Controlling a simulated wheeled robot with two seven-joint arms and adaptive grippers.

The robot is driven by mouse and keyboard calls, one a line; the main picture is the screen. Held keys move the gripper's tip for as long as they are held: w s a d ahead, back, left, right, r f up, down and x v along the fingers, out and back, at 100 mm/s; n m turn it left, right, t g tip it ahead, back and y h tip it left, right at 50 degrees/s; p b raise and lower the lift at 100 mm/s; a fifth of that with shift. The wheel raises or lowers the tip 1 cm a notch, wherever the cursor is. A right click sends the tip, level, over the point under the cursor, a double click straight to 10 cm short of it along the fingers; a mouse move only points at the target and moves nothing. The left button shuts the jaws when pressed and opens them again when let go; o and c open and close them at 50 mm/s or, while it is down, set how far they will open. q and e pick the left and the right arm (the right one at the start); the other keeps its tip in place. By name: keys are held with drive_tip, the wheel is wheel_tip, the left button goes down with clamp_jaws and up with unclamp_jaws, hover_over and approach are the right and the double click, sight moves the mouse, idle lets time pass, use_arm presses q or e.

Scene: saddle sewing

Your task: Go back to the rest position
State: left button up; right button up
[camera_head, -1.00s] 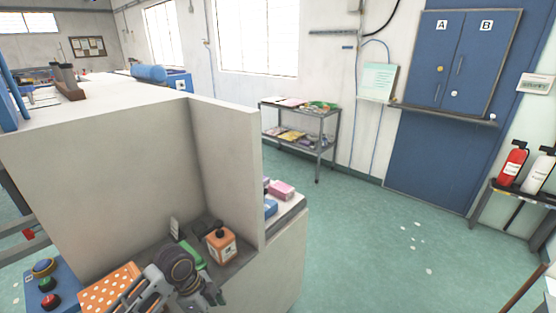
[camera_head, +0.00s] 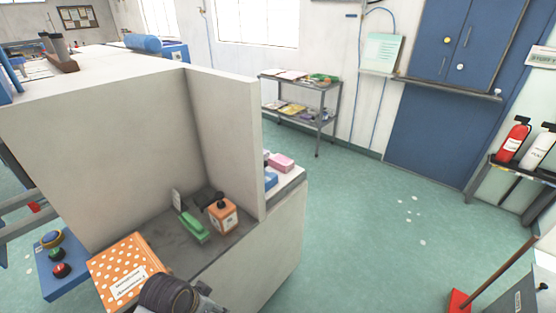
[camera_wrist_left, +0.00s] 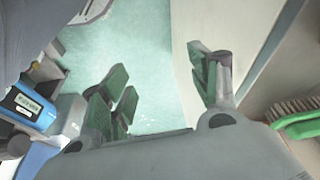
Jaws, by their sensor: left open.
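My left gripper (camera_wrist_left: 163,85) shows in the left wrist view with its green-padded fingers spread wide and nothing between them. The teal floor shows beyond them. In the head view only a dark joint of my left arm (camera_head: 168,293) shows at the bottom edge, in front of the grey shelf (camera_head: 172,238); the fingers are out of sight there. A green brush (camera_head: 194,227) lies on the shelf, and it also shows at the right of the left wrist view (camera_wrist_left: 300,122), beside the gripper. My right gripper is not in view.
A pale upright panel (camera_head: 225,150) closes the shelf's right side.

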use_arm(q)
drive_tip(key=shift+s+a+n+y, duration=0.7)
drive_tip(key=shift+s+a+n, duration=0.9)
drive_tip(key=shift+a+n, duration=0.4)
drive_tip(key=s+f+g, duration=0.1)
drive_tip(key=s+f, duration=0.2)
drive_tip(key=f, duration=3.1)
drive_tip(key=s+a+f, duration=0.2)
drive_tip(key=s+f, duration=0.7)
drive_tip(key=s, duration=0.2)
drive_tip(key=s+a+f+g, duration=0.1)
drive_tip(key=s+f, duration=0.8)
drive_tip(key=s, duration=0.2)
drive_tip(key=shift+a+f, duration=0.25)
drive_tip(key=shift+a, duration=0.15)
